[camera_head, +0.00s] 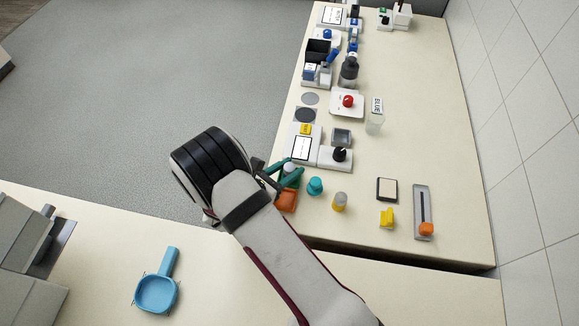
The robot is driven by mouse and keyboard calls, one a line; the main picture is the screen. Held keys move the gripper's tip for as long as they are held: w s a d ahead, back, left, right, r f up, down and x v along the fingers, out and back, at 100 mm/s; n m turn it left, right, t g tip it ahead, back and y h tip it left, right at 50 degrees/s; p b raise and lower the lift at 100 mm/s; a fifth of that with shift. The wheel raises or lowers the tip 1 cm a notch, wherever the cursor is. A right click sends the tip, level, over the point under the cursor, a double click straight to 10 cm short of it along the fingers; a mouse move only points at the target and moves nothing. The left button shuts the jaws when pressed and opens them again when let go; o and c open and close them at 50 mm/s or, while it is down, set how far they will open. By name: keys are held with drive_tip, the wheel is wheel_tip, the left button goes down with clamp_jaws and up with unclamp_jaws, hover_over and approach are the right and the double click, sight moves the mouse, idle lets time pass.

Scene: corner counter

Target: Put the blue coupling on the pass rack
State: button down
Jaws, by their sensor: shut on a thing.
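My gripper (270,173) is at the left edge of the far counter, past the bend of my arm. Its dark fingers are small in this view, and the piece between them is mostly hidden, so I cannot make out its colour or shape. A green holder (291,180) with a whitish piece in it is right beside the fingertips; I cannot tell whether they touch. It may be the pass rack, but no label shows. An orange container (286,201) sits just in front of it. I cannot identify the blue coupling for certain.
A teal knob-like piece (315,186) and a yellow-grey cylinder (340,202) stand to the right. Behind are a black-knobbed device (339,156), a red-button box (347,102) and a clear bin marked BLUE (375,120). A blue scoop (157,293) lies on the near counter.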

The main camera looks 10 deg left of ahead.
drive_tip(key=shift+c, duration=2.3)
unclamp_jaws()
drive_tip(key=shift+f, duration=0.1)
